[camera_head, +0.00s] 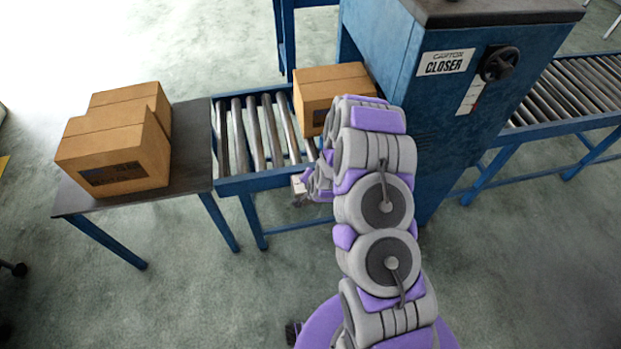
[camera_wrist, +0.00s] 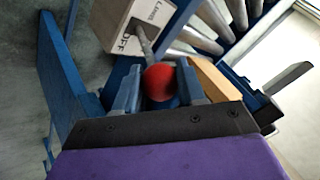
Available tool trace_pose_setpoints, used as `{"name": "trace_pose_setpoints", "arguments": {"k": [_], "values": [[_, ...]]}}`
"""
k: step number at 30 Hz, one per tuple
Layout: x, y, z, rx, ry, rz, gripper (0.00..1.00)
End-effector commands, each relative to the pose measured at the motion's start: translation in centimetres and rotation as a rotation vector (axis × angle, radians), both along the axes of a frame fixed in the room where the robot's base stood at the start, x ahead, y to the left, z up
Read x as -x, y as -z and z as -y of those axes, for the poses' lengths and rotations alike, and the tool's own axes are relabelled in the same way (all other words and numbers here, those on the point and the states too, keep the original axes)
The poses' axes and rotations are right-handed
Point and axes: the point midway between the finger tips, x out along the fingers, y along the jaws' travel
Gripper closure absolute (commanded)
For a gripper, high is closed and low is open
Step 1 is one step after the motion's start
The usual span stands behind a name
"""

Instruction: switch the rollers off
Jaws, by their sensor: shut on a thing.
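The rollers' switch is a pale box (camera_wrist: 122,22) in the wrist view, with a lettered face on which "OFF" can be read. A thin metal lever (camera_wrist: 144,45) comes out of it and ends in a red ball knob (camera_wrist: 161,86). My gripper (camera_wrist: 160,80) is shut on the red knob, one finger on each side of it. In the head view a small pale box (camera_head: 299,184) sits on the front side of the roller conveyor (camera_head: 228,186). My arm hides the knob there and covers most of my gripper.
A cardboard box (camera_head: 330,92) lies on the rollers beside the blue carton closer (camera_head: 385,50). Cardboard boxes (camera_head: 125,150) stand on a dark side table (camera_head: 190,150) at left. More rollers (camera_head: 570,92) run out at right. The floor in front is clear.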

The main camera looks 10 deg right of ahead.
Motion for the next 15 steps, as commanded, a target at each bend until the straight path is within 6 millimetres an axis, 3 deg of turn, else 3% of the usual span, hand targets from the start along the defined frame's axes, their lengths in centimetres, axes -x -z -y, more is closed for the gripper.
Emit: {"name": "trace_pose_setpoints", "arguments": {"k": [8,15], "values": [[0.23,0.14,0.02,0.001,0.003,-0.004,0.37],[0.22,0.02,-0.12,0.001,0.002,-0.002,0.37]]}}
